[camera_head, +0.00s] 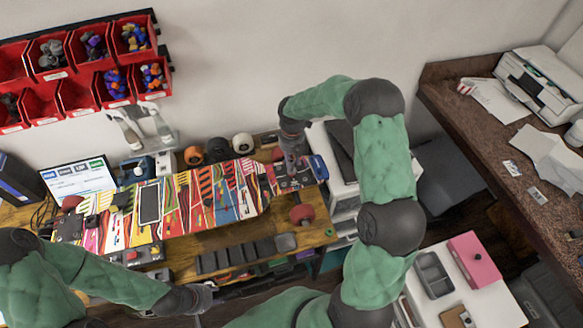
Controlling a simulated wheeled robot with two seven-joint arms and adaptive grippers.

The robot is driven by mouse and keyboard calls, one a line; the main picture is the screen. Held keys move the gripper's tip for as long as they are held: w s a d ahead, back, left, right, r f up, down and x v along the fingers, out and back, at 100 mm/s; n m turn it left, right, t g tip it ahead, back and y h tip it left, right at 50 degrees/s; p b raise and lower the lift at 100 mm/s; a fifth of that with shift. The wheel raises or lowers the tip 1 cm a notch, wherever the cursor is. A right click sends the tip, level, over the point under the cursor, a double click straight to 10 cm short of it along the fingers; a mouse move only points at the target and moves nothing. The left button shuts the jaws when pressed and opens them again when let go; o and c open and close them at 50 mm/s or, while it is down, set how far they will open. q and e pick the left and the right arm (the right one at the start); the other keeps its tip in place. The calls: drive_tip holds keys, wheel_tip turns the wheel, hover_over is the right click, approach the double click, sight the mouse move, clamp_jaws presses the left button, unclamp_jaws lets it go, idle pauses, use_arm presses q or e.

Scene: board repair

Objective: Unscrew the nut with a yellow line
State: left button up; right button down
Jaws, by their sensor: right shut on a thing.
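A skateboard deck (205,200) with a bright multicoloured pattern lies across the wooden workbench, with a dark truck area (292,182) at its right end. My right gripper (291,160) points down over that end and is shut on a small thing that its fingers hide. I cannot make out the nut or its yellow line at this size. My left gripper (203,298) is low in front of the bench, away from the deck. Its fingers are too small and dark to tell open from shut.
Several wheels (243,143) stand behind the deck. A red wheel (302,214) is at its right front. A dark tray strip (240,254) lies along the bench front. Red bins (77,97) hang on the wall. A pink box (474,260) is on a white cabinet at right.

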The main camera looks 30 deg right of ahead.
wheel_tip(320, 180, up, 7)
drive_tip(key=p, duration=0.5)
idle(0.4)
drive_tip(key=shift+f, duration=0.1)
